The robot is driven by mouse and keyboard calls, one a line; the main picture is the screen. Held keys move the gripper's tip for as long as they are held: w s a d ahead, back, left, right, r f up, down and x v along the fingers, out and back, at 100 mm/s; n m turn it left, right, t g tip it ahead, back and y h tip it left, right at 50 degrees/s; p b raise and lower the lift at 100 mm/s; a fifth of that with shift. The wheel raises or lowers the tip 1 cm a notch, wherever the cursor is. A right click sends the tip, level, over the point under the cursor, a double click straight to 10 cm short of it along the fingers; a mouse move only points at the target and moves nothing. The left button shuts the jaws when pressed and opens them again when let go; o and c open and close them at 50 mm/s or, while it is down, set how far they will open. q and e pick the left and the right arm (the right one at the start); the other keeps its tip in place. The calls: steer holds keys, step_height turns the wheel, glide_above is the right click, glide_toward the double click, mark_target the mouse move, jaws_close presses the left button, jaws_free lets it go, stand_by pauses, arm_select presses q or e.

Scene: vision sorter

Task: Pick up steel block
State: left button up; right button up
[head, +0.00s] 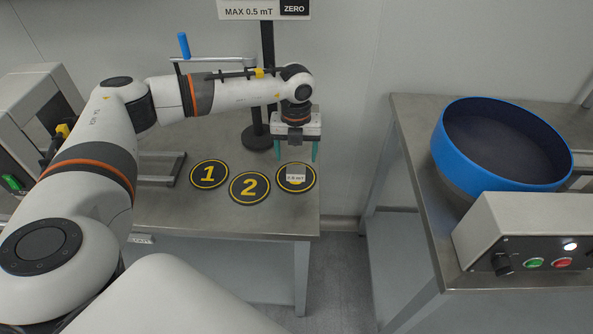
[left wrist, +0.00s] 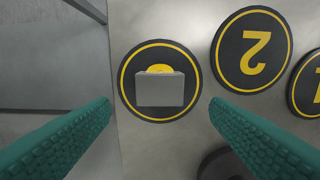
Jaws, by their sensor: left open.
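The steel block shows in the left wrist view as a plain grey block (left wrist: 160,90) on a black round pad with a yellow ring (left wrist: 128,100). It covers most of the pad's yellow mark. In the head view, a small pale rectangle with tiny lettering (head: 296,177) shows on that rightmost pad (head: 296,188). My left gripper (head: 296,152) is above this pad with its green fingers pointing down. The fingers are open and apart, one to each side of the block in the left wrist view, not touching it. My right gripper is not in view.
Pads marked 1 (head: 209,174) and 2 (head: 249,187) lie on the same metal table (head: 230,217). A black post (head: 267,75) with a sign stands behind. A blue bowl (head: 450,165) and a control box (head: 520,230) sit on the right table, across a gap.

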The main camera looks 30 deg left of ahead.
mark_target(296, 169)
arm_select(q)
steer(key=f, duration=0.3)
steer(key=shift+s+d+f+p, duration=0.2)
steer(key=shift+s+f+p, duration=0.1)
steer(key=shift+p, duration=0.1)
steer(key=shift+f, duration=0.5)
steer(key=shift+c, duration=1.4)
steer(key=shift+r, duration=0.15)
steer(key=c, duration=1.2)
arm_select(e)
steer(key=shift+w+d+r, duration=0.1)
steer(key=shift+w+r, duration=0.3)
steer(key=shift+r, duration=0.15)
